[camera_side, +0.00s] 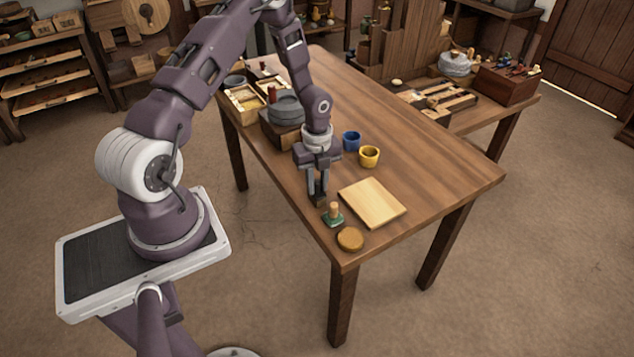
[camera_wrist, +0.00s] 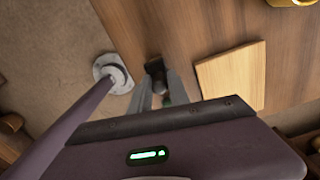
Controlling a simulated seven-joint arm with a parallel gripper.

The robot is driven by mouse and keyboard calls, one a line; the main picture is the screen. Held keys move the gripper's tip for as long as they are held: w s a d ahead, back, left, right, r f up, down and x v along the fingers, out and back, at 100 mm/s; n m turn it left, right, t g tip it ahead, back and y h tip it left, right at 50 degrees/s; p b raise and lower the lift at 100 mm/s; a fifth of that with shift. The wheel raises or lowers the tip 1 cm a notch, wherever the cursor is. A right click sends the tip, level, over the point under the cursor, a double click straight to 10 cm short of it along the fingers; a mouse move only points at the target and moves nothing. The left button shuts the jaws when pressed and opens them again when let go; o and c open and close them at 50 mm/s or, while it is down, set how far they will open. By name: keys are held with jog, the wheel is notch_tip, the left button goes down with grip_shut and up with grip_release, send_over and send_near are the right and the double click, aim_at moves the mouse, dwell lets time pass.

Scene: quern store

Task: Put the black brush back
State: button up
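A small dark block-like thing, which looks like the black brush (camera_side: 319,201), is at the near left edge of the wooden table. My gripper (camera_side: 318,193) is low over that edge, pointing down, with its fingertips at the brush. In the wrist view the black brush (camera_wrist: 155,66) shows at the fingertips (camera_wrist: 160,78), with table around it. The two fingers stand a little apart. I cannot tell whether they press on the brush or only stand around it, nor whether it touches the table.
A green-based stamp (camera_side: 333,215) stands close to my gripper. A pale board (camera_side: 372,203) and a round brown disc (camera_side: 350,239) lie nearby. A yellow cup (camera_side: 369,156) and a blue cup (camera_side: 351,140) stand behind. A grey quern (camera_side: 286,108) and a compartment tray (camera_side: 243,104) are farther back. The table's right side is clear.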

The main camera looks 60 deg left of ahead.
jog(key=shift+o, duration=1.1)
notch_tip(320, 180, up, 13)
notch_tip(320, 180, up, 13)
jog(key=n+t+y, duration=0.2)
jog(key=n, duration=0.5)
send_over(318, 181)
jog(key=s+d, duration=0.4)
jog(key=d, duration=0.2)
jog(key=s+d+r+n+t+h, duration=0.1)
jog(key=s+d+r+n, duration=0.3)
jog(key=s, duration=0.4)
jog(key=s+d+r+n+t+h, duration=0.1)
jog(key=s+d+r+n+t, duration=0.1)
jog(key=s+d+r+n, duration=0.3)
jog(key=s+d+n, duration=0.2)
jog(key=s+n, duration=0.1)
jog(key=shift+n+t, duration=0.3)
jog(key=shift+n, duration=0.1)
